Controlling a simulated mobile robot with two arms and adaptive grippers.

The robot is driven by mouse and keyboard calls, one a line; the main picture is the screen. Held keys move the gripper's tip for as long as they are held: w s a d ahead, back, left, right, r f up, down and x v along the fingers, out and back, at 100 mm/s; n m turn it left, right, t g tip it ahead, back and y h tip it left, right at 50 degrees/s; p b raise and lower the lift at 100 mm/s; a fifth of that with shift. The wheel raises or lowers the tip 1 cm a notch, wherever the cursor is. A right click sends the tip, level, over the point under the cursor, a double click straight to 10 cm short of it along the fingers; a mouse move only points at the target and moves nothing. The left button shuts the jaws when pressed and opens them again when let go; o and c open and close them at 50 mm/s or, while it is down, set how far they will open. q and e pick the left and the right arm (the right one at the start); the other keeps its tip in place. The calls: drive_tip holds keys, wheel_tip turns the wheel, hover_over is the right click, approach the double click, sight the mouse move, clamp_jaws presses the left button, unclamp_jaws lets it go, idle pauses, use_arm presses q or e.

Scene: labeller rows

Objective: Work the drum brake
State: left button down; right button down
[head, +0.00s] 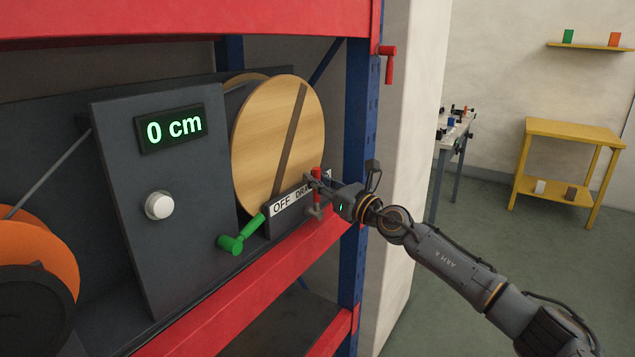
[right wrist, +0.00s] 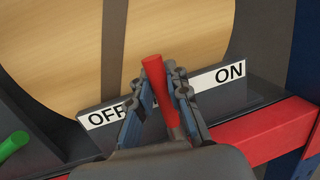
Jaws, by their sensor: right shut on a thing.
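The drum brake has a red lever (head: 316,178) standing at a white label strip (head: 284,206) marked OFF at its left end and ON at its right. The lever also shows in the right wrist view (right wrist: 154,80), between the two words, in front of the strip's middle. A wooden drum (head: 258,150) with a dark band stands behind it. My right gripper (head: 314,184) is shut on the red lever, with one finger on each side in the right wrist view (right wrist: 160,92). My left gripper is not in view.
A green crank handle (head: 238,236) sticks out just left of the label strip. A dark panel (head: 200,255) carries a green "0 cm" display (head: 172,128) and a white knob (head: 159,205). A blue post (head: 357,120) and red shelf beam (head: 235,292) frame the bay.

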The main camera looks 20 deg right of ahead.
drive_tip(key=shift+f, duration=0.2)
drive_tip(key=c, duration=1.3)
unclamp_jaws()
drive_tip(key=shift+s+d+r, duration=0.1)
drive_tip(key=shift+s, duration=0.05)
drive_tip(key=v, duration=1.2)
